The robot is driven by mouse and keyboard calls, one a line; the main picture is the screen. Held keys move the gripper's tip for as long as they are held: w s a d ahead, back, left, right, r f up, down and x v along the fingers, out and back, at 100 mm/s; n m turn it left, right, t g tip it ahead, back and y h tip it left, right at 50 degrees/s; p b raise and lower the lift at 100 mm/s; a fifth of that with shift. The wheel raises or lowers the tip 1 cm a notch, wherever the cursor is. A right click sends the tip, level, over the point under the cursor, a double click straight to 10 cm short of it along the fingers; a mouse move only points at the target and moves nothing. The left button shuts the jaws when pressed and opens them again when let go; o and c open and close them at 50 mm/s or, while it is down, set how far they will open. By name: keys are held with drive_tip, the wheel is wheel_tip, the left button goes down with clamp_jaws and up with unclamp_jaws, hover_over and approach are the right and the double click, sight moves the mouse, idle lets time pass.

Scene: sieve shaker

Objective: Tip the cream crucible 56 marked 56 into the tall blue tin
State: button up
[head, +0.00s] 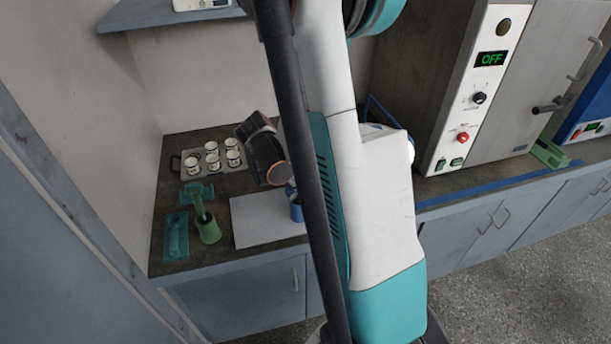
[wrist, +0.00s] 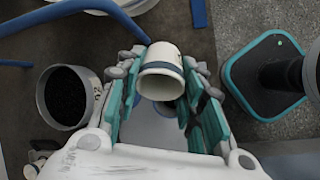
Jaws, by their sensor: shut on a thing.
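In the wrist view my gripper (wrist: 162,80) is shut on a cream crucible (wrist: 160,57) with a dark band, between its teal and grey fingers. The crucible is tilted, and no number is readable on it. Its contents cannot be made out. In the head view a blue tin (head: 296,208) stands at the right of a pale board, partly hidden by my arm. The gripper and the held crucible cannot be clearly picked out in the head view. Whether the crucible is over the tin cannot be told.
Several cream crucibles stand on a metal tray (head: 188,164) at the back left. A green holder (head: 208,229) and a teal tray (head: 176,238) lie left of the pale board (head: 258,232). A furnace (head: 470,90) stands right. A vessel of black grains (wrist: 70,98) shows in the wrist view.

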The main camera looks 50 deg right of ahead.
drive_tip(key=shift+s+d+r+y, duration=0.1)
drive_tip(key=shift+d+r+y, duration=0.05)
drive_tip(key=shift+r+y, duration=0.2)
drive_tip(key=shift+f+t+y, duration=0.2)
drive_tip(key=shift+t+y, duration=0.2)
drive_tip(key=shift+y, duration=0.05)
drive_tip(key=shift+r+t+y+p, duration=0.2)
drive_tip(key=shift+t+y+p, duration=0.3)
drive_tip(key=shift+p, duration=0.1)
drive_tip(key=shift+s+d+r+m+t+y, duration=0.15)
drive_tip(key=shift+m+t+y, duration=0.15)
drive_tip(key=shift+t+y, duration=0.35)
drive_tip(key=shift+w+t+y, duration=0.2)
drive_tip(key=shift+t+y, duration=0.05)
drive_tip(key=shift+y, duration=0.4)
